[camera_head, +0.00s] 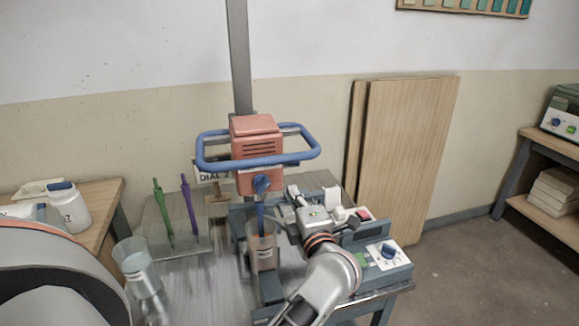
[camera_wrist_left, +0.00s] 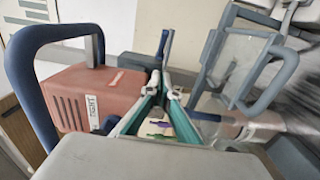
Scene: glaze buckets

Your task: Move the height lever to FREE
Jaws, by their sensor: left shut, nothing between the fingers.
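The mixer's orange-red head (camera_head: 256,150) hangs on a grey column inside a blue ring handle. In the left wrist view the red head (camera_wrist_left: 95,95) is at the left, with a white label (camera_wrist_left: 92,112) that seems to read TIGHT. A slim dark blue lever (camera_wrist_left: 165,45), probably the height lever, shows just beyond my fingertips; I cannot tell if they touch it. No FREE label is readable. My left gripper (camera_head: 298,203) is shut and empty, right of and below the head; its teal-lined fingers (camera_wrist_left: 158,78) show in the wrist view. My right gripper is not in view.
A clear cup (camera_head: 262,250) stands under the blue stirrer. Another clear beaker (camera_head: 137,268) is at the left, near green (camera_head: 163,210) and purple (camera_head: 189,205) sticks. A control box with a dial (camera_head: 388,252) is at the right. Wooden boards (camera_head: 410,160) lean on the wall.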

